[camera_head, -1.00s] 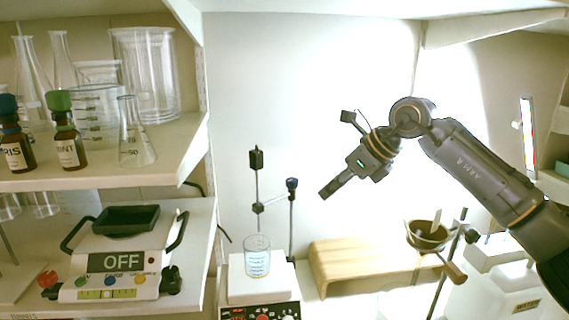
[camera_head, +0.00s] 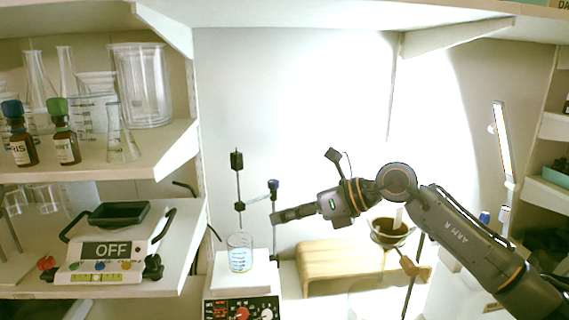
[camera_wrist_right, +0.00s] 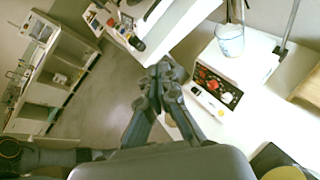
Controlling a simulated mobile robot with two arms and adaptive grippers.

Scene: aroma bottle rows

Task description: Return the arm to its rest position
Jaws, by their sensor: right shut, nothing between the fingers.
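My right gripper (camera_head: 276,217) is in the middle of the head view, pointing left, with its arm coming in from the right. Its fingers are shut and empty, in the air to the upper right of a glass beaker (camera_head: 240,256). In the right wrist view the fingertips (camera_wrist_right: 160,72) meet with nothing between them. The beaker stands on a white hotplate stirrer (camera_head: 242,308) and also shows in the right wrist view (camera_wrist_right: 230,40). My left gripper is not in view.
Brown bottles with a blue cap (camera_head: 20,140) and a green cap (camera_head: 66,145) stand on the left shelf beside glassware. A scale reading OFF (camera_head: 105,250) sits below. A wooden stand (camera_head: 320,270) and a funnel-like bowl (camera_head: 390,232) are near my right arm.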

